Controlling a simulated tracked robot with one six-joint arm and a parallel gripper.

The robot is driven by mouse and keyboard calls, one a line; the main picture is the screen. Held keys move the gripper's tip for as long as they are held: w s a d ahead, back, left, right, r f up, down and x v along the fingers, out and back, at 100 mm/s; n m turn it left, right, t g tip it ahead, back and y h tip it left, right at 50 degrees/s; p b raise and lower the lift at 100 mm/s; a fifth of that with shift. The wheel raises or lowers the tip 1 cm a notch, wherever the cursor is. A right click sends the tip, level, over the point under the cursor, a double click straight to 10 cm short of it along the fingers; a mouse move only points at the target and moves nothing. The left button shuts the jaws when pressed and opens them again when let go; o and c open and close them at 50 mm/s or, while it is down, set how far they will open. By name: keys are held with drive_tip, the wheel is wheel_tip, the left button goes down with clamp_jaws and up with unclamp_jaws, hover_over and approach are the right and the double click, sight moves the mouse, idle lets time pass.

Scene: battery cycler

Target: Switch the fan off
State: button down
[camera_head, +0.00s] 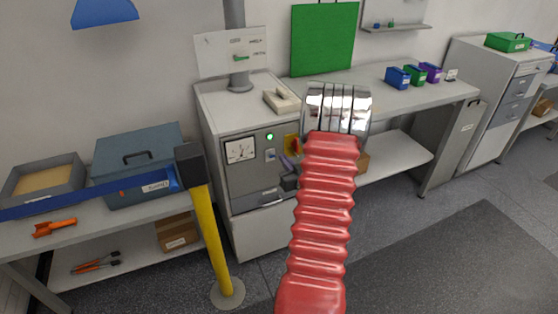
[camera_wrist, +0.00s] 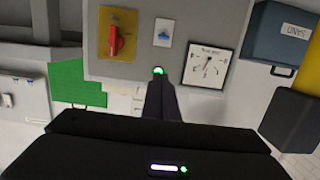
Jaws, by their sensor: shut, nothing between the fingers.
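A grey cabinet (camera_head: 232,165) stands at the centre of the head view. Its front panel carries a dial gauge (camera_head: 240,150), a lit green lamp (camera_head: 270,136), a small switch with a pale plate (camera_head: 270,155) and a red rotary knob on a yellow plate (camera_head: 292,144), partly hidden by my arm. The wrist view shows the red knob (camera_wrist: 116,40), the small blue-and-white switch (camera_wrist: 164,32), the gauge (camera_wrist: 208,64) and the green lamp (camera_wrist: 158,70). My gripper (camera_wrist: 160,84) is shut and empty, its tips close below the lamp in that view; contact cannot be told. No fan is clearly visible.
A yellow post with a black top (camera_head: 208,225) stands left of the cabinet. A blue toolbox (camera_head: 135,160) sits on the left bench. A long bench (camera_head: 420,97) runs to the right. The floor ahead on the right is clear.

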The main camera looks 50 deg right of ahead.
hover_over(272, 156)
drive_tip(key=v, duration=0.3)
drive_tip(key=f, duration=0.2)
drive_tip(key=shift+d+f, duration=0.1)
drive_tip(key=shift+f, duration=1.75)
